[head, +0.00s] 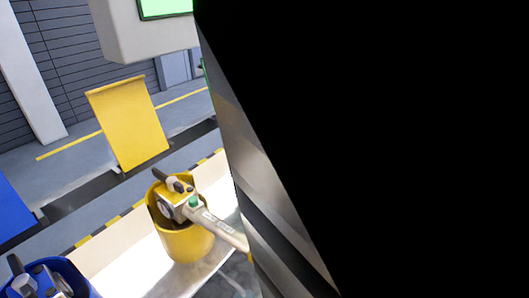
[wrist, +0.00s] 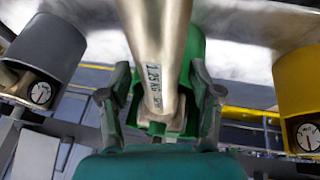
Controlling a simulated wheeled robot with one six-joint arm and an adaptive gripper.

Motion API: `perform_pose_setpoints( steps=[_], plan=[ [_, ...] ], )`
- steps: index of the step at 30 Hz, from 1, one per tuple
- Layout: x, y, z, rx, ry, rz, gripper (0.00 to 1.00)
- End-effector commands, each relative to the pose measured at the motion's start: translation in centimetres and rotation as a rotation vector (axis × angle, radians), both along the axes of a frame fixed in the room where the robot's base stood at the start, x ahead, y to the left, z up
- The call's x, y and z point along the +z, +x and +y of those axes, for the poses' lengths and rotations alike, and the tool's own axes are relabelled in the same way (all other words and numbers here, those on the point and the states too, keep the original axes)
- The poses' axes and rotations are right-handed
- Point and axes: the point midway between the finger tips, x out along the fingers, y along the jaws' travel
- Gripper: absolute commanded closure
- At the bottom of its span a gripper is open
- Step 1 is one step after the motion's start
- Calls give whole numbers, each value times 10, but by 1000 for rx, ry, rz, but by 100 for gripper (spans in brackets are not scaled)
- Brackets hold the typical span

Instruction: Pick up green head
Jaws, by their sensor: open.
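The green head shows in the middle of the wrist view as a pale metal handle (wrist: 160,45) with a printed label, its lower end between my fingers. A green holder (wrist: 194,48) shows behind it. My gripper (wrist: 160,85) is open, with one dark finger on each side of the handle. Gaps show between the fingers and the handle. The rest of the green head is mostly hidden by the handle and gripper. In the head view a large dark shape hides the right side, and neither the green head nor my gripper can be made out there.
In the wrist view a grey holder (wrist: 48,48) with a gauge stands left and a yellow holder (wrist: 296,80) right. The head view shows a yellow holder (head: 188,240) with a head in it, a blue holder (head: 72,275) and a yellow panel (head: 128,122).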

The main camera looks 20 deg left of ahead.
Motion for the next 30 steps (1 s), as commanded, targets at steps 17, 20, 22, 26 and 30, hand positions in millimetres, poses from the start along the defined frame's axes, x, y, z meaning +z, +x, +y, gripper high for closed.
perform_pose_setpoints(
  steps=[17, 20, 22, 26, 30],
  plan=[
    [-4, 0, 0, 0, -1, 1, 36],
    [-5, 0, 0, 0, -1, 1, 36],
    [-5, 0, 0, 0, -1, 1, 36],
    [-5, 0, 0, 0, -1, 0, 36],
    [-5, 0, 0, 0, -1, 0, 54]
  ],
)
